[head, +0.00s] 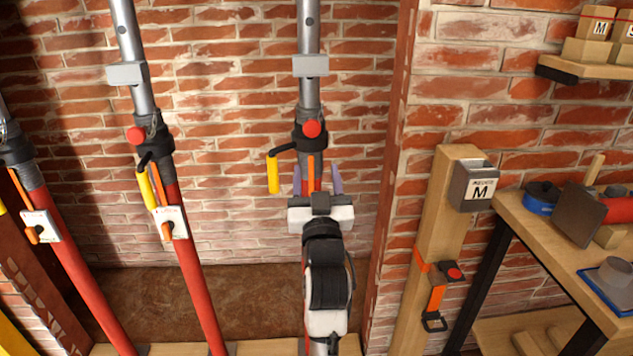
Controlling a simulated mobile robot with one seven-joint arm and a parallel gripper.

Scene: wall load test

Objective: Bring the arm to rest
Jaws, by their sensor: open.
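My gripper (319,183) is in the middle of the head view, at the end of my white and black arm, pointing up and away from me. Its two purple-grey fingers stand apart, one on each side of the lower red part of the right-hand prop (308,100). The prop is upright, with a grey upper tube, a red button, a yellow handle (273,171) and an orange strip. I cannot tell whether the fingers touch it. My arm hides the prop's lower part.
Two more red and grey props, the middle one (190,262) and the left one (75,262), lean at the left. A workbench (560,250) with tools stands right, below a loaded shelf (590,68). A brick wall closes the back.

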